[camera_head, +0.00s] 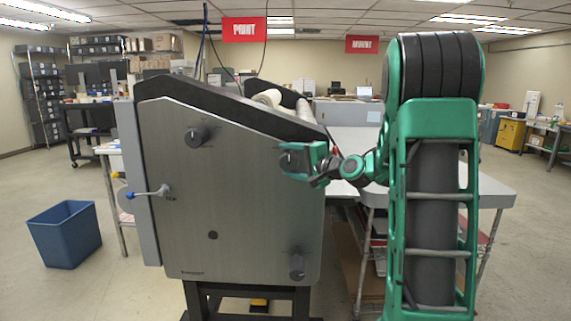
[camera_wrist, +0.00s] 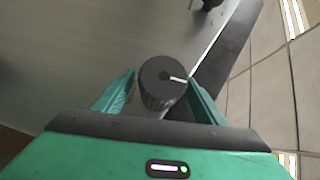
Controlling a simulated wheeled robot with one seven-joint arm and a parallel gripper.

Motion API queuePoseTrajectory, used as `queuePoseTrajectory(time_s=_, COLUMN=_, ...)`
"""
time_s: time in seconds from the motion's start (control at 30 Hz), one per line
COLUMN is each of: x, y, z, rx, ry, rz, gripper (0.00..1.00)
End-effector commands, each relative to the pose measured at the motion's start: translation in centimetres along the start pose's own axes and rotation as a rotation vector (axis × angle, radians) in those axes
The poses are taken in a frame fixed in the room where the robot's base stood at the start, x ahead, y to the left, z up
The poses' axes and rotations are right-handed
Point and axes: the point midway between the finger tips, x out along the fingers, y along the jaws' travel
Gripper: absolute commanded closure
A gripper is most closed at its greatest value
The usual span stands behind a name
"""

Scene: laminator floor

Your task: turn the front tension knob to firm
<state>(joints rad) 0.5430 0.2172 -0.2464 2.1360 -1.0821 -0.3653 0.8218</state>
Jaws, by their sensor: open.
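The laminator (camera_head: 235,215) stands in the middle of the head view, its grey side panel facing me. It carries several dark knobs: one at the upper left (camera_head: 197,136), one at the lower right (camera_head: 297,266), and one at the upper right partly hidden by my gripper (camera_head: 305,160). In the wrist view a round black knob (camera_wrist: 161,80) with a white pointer line sits between my green fingers (camera_wrist: 160,95). The fingers are open on either side of it. The pointer line points to the right in that view. I cannot read any scale marks or tell which knob is the front one.
A lever with a blue end (camera_head: 148,193) sticks out at the panel's left. A blue bin (camera_head: 65,233) stands on the floor at left. A work table (camera_head: 495,190) lies behind and right of my arm. Another dark part (camera_wrist: 210,4) shows at the wrist view's top.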

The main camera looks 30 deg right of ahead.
Motion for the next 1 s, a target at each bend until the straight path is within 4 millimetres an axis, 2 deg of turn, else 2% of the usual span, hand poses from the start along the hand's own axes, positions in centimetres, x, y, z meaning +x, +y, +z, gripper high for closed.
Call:
queuePoseTrajectory(time_s=0.17, x=-1.8, y=-0.1, z=-0.1, rx=0.0, ry=0.003, rz=-0.001, gripper=0.35)
queuePoseTrajectory(time_s=0.4, x=-6.2, y=0.0, z=-0.1, rx=0.001, ry=0.004, rz=0.0, gripper=0.35)
queuePoseTrajectory(time_s=0.6, x=-9.1, y=0.1, z=-0.1, rx=0.001, ry=0.002, rz=0.001, gripper=0.35)
queuePoseTrajectory(time_s=0.8, x=-10.3, y=0.1, z=0.0, rx=-0.001, ry=0.001, rz=0.001, gripper=0.35)
queuePoseTrajectory(time_s=1.0, x=-10.4, y=0.1, z=0.0, rx=-0.001, ry=-0.001, rz=0.001, gripper=0.35)
